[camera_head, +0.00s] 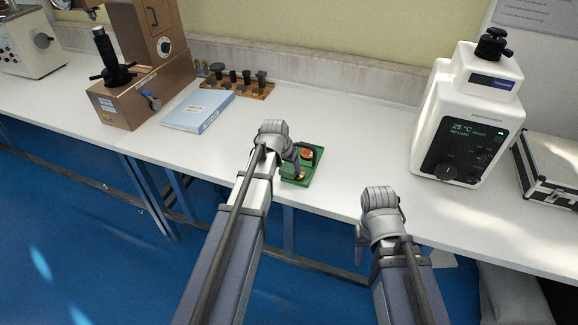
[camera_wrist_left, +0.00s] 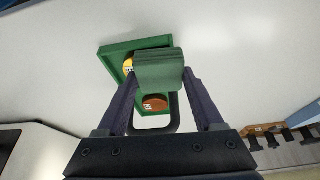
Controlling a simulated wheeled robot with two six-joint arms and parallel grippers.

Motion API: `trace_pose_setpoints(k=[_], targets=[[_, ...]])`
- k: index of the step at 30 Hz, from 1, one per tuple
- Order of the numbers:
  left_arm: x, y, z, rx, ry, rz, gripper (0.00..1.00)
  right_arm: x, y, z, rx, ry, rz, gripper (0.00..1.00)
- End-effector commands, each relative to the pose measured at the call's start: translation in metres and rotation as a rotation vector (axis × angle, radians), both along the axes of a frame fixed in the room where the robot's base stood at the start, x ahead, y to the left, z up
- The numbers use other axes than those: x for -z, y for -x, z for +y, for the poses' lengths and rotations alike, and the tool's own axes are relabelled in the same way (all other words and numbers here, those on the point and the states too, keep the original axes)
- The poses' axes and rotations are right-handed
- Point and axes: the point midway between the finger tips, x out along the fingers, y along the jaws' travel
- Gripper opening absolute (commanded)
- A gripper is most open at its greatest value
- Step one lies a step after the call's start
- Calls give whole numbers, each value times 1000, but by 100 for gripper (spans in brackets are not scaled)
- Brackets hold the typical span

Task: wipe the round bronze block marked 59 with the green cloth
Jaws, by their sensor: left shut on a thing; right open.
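My left gripper (camera_head: 296,162) is over the green tray (camera_head: 309,176) near the table's front edge. In the left wrist view it is shut on the folded green cloth (camera_wrist_left: 158,70), held between the fingertips. The round bronze block (camera_wrist_left: 154,103) shows just beside the cloth, with a small pale mark too small to read; it also shows in the head view (camera_head: 306,154). A yellow round block (camera_wrist_left: 128,66) is partly hidden by the cloth. Whether the cloth touches a block I cannot tell. My right gripper (camera_head: 359,244) is open, in front of the table edge.
A white tester (camera_head: 466,125) stands right, beside a silver case (camera_head: 552,165). A bronze-coloured tester (camera_head: 133,97) stands at the left, with a blue binder (camera_head: 198,110) and a wooden rack (camera_head: 238,88) beside it. The white tabletop (camera_head: 355,130) is clear between tray and white tester.

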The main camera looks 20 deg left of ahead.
Motion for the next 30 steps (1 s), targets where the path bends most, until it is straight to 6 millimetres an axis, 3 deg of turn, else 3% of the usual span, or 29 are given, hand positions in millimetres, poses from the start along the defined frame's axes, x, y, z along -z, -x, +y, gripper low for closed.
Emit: trace_pose_setpoints(k=[17, 24, 30], targets=[[3, 2, -45, 1, 1, 0, 24, 3, 0, 0, 0, 0, 0, 50], [3, 2, -44, 1, 2, 2, 24, 3, 0, 0, 0, 0, 0, 50], [3, 2, -31, -2, 0, 3, 24, 3, 0, 0, 0, 0, 0, 50]])
